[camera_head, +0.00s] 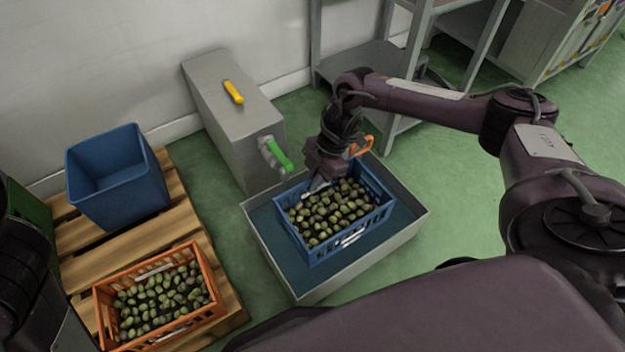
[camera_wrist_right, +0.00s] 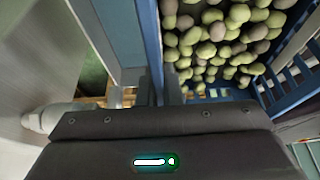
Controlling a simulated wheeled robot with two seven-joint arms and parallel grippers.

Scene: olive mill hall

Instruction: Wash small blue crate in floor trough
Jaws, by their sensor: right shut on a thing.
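The small blue crate (camera_head: 375,221) is full of green and dark olives (camera_head: 328,212). It sits inside the grey floor trough (camera_head: 362,262), whose inside looks blue; I cannot tell whether that is water. My right gripper (camera_head: 319,184) reaches down to the crate's back left rim and is shut on it. In the right wrist view the fingers (camera_wrist_right: 165,92) close on the blue crate wall (camera_wrist_right: 149,35), with olives (camera_wrist_right: 220,45) beside it. My left arm shows only as dark parts at the left edge; its gripper is out of view.
A grey cabinet (camera_head: 222,88) with a green-handled tap (camera_head: 277,153) stands behind the trough; a yellow object (camera_head: 233,91) lies on top. A wooden pallet (camera_head: 180,232) on the left bears a blue bin (camera_head: 118,180) and an orange olive crate (camera_head: 207,277). Green floor is clear right of the trough.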

